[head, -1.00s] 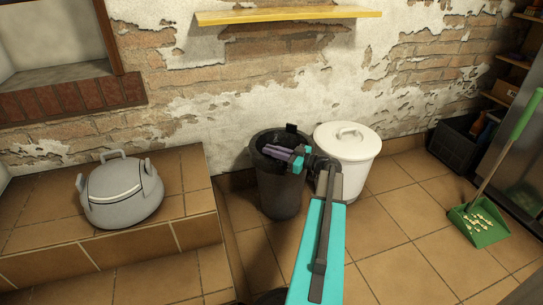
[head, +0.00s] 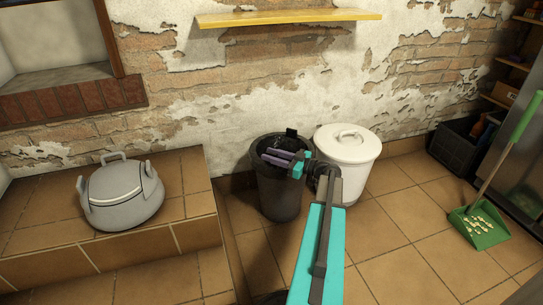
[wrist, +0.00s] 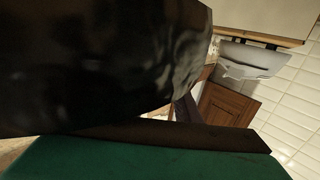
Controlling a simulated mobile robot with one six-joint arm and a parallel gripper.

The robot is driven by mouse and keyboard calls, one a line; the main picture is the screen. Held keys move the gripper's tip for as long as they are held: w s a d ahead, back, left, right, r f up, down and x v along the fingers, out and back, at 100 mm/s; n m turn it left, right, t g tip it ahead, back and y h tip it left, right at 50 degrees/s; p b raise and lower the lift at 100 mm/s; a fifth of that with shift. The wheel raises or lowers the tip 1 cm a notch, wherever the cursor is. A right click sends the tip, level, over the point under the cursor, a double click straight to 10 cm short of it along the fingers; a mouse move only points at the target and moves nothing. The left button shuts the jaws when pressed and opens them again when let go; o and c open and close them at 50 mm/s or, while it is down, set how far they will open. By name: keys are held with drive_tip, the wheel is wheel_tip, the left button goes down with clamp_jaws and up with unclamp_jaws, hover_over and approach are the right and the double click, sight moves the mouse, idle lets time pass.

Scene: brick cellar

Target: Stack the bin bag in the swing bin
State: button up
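The swing bin (head: 279,196) is a dark grey, open-topped bin on the floor against the wall, with a small black piece (head: 291,133) standing up at its back rim. My gripper (head: 277,158) is over the right side of its mouth, its two purple fingers pointing left with a gap between them. Dark, slightly glossy material (head: 272,143) shows inside the mouth, which looks like the bin bag. A large black glossy surface (wrist: 110,60) fills the left of the wrist view; I cannot tell whether it is bag or bin.
A white lidded bin (head: 346,160) stands close to the right of the swing bin. A green dustpan (head: 480,222) and a dark crate (head: 456,145) are at right. A yellow shelf (head: 288,17) hangs above.

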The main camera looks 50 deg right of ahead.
drive_tip(key=shift+r+b, duration=0.2)
drive_tip(key=shift+b, duration=0.1)
drive_tip(key=shift+s+d+r, duration=0.1)
drive_tip(key=shift+s+r, duration=0.1)
drive_tip(key=shift+r, duration=0.05)
drive_tip(key=p+v, duration=0.5)
drive_tip(key=v, duration=0.6)
drive_tip(key=shift+s+p, duration=0.3)
drive_tip(key=shift+d, duration=0.1)
drive_tip(key=shift+f, duration=0.1)
